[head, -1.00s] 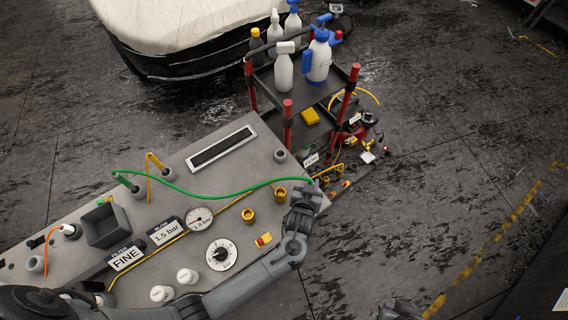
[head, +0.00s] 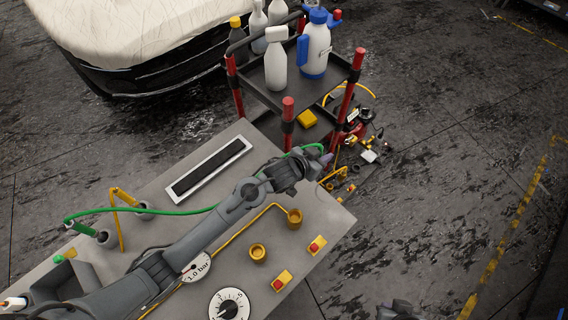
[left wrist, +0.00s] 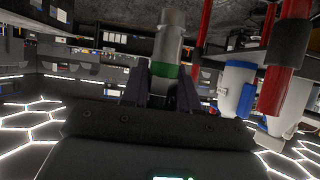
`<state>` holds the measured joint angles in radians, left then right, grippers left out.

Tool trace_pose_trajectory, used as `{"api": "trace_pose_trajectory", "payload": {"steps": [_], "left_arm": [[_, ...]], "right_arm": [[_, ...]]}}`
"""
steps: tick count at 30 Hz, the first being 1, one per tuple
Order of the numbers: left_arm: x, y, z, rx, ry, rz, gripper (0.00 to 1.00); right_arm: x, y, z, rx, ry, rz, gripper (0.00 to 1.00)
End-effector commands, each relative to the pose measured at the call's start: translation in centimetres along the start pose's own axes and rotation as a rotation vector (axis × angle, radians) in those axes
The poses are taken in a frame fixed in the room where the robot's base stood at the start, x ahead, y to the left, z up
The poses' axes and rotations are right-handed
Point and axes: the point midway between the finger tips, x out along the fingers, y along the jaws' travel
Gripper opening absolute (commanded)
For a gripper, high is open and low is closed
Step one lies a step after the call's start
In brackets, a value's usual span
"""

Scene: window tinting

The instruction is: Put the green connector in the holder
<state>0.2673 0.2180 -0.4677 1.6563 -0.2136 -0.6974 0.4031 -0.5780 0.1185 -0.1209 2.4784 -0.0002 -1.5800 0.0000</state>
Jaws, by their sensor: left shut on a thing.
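My left gripper (head: 322,160) is over the far right edge of the grey bench, at the end of the green hose (head: 180,212). In the left wrist view its fingers (left wrist: 165,92) are shut on the green connector (left wrist: 167,48), a grey cylinder with a green band. In the head view the connector is mostly hidden by the gripper. I cannot see an empty grey holder now; my left arm covers part of the bench.
Two yellow sockets (head: 258,252) (head: 294,217) and red-yellow switches (head: 317,245) are on the bench. A black cart (head: 262,98) with red posts and bottles stands just behind it. A grey part (head: 400,310), seemingly my right gripper, shows at the bottom edge.

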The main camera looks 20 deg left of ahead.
Motion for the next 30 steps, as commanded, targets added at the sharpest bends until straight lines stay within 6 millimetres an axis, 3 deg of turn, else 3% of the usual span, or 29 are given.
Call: {"api": "trace_pose_trajectory", "payload": {"steps": [15,25,30], "left_arm": [[-0.1,-8.9,6.4,0.000,-0.003,0.000,0.00],[0.2,-10.2,8.0,-0.001,-0.001,0.003,0.00],[1.2,-10.2,9.9,-0.001,-0.003,0.002,0.00]], "right_arm": [[-0.9,0.2,-0.1,-0.004,-0.001,0.005,0.00],[-0.9,0.0,-0.2,0.003,-0.001,-0.001,0.00],[-0.8,-0.1,-0.2,0.004,0.000,-0.003,0.00]]}}
